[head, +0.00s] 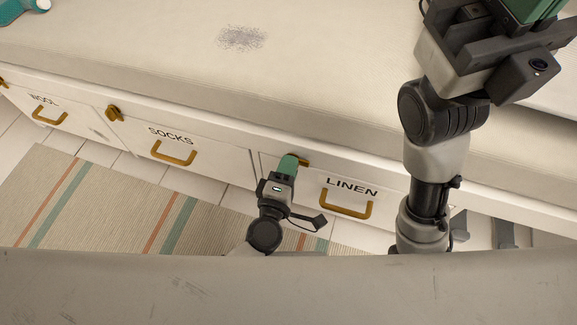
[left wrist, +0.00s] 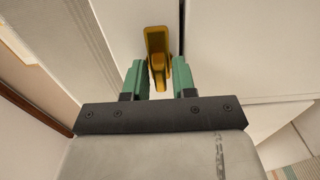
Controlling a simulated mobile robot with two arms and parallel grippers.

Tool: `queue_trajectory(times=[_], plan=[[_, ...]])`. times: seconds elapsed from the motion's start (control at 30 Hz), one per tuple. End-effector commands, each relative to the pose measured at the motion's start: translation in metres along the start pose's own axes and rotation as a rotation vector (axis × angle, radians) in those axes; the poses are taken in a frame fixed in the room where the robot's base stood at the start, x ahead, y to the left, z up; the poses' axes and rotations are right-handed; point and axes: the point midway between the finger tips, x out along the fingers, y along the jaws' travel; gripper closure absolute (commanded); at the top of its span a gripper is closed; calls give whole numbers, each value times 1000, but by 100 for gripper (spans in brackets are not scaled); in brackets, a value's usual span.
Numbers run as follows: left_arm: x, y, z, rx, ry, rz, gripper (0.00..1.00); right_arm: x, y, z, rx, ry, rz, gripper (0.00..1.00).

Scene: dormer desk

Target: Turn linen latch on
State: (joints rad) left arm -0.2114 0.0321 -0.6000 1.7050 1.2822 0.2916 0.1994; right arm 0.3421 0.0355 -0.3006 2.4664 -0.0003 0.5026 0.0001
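The linen drawer (head: 318,190) is a white front marked LINEN with a brass handle (head: 346,206). Its brass latch (head: 303,162) sits at the drawer's upper left and is partly hidden by my left gripper (head: 288,164). In the left wrist view the latch (left wrist: 156,42) stands just ahead of the green fingertips. Its lower part lies between the two fingers of my left gripper (left wrist: 160,80), which are apart; I cannot tell whether they touch it. My right gripper (head: 535,12) is at the top right above the cushion, its fingertips cut off by the frame.
A socks drawer (head: 190,145) with a brass latch (head: 115,113) and a wool drawer (head: 60,112) are to the left. A pale cushion (head: 160,45) lies above the drawers. A striped rug (head: 110,200) covers the floor in front.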

Motion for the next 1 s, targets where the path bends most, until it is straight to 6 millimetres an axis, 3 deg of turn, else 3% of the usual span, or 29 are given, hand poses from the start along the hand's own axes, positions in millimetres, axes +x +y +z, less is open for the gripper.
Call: queue_trajectory(times=[0.03,0.17,0.53,0.6,1.0], plan=[[0,0,0,0,0,0,82,0,0,0,0,1,0,100],[0,0,0,0,0,0,100,0,0,0,0,1,0,100],[-1,2,0,70,-2,-1,100,6,2,0,1,6,5,100],[-1,3,1,109,-2,-2,100,-4,3,6,4,-39,20,100],[-1,4,1,453,-3,-4,100,-22,5,11,21,-157,63,100]])
